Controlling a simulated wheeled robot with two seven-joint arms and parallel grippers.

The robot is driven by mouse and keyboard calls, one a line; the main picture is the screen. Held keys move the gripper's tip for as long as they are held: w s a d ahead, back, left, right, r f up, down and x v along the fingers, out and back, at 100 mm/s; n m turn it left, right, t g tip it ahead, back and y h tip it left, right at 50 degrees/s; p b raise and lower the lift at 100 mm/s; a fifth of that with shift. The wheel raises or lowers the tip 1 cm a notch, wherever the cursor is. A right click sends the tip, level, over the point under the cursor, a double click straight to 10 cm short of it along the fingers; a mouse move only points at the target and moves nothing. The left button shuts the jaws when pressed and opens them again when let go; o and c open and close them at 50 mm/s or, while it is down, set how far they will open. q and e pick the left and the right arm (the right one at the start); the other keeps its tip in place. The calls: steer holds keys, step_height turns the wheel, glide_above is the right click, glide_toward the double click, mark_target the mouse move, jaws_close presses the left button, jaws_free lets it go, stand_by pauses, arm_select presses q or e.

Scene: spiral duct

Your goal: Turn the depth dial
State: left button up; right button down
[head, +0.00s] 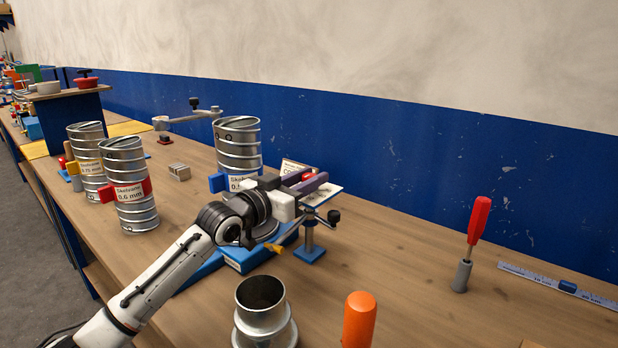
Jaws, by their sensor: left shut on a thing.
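My left arm comes in from the lower left, and its gripper (309,186) is at the tool on the blue base (246,256) near the middle of the bench. The jaws are shut on what looks like the depth dial; a small red part (309,173) shows just behind the fingers. The dial is mostly hidden by the gripper, so its setting cannot be read. A small blue stand with a black knob (333,216) is just right of the gripper. My right gripper is not in view.
A spiral duct (238,143) stands close behind my left wrist. Two more ducts (128,190) (87,158) stand at left. In front are a metal collar (262,292) and an orange handle (358,318). A red-handled tool (478,220) stands at right. Bare bench lies between.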

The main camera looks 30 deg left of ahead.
arm_select(q)
steer(key=shift+m+h, duration=0.5)
steer(key=shift+h, duration=0.3)
steer(key=o, duration=1.1)
steer(key=shift+c, duration=0.2)
steer(key=shift+s, duration=0.1)
steer(key=shift+s+f+b, duration=0.1)
steer(key=shift+s+b, duration=0.15)
steer(key=shift+b, duration=0.05)
steer(key=s+a+b, duration=0.1)
steer(key=s, duration=0.8)
steer(key=shift+s+a+b, duration=0.25)
steer(key=shift+a+b, duration=0.05)
steer(key=shift+b, duration=0.05)
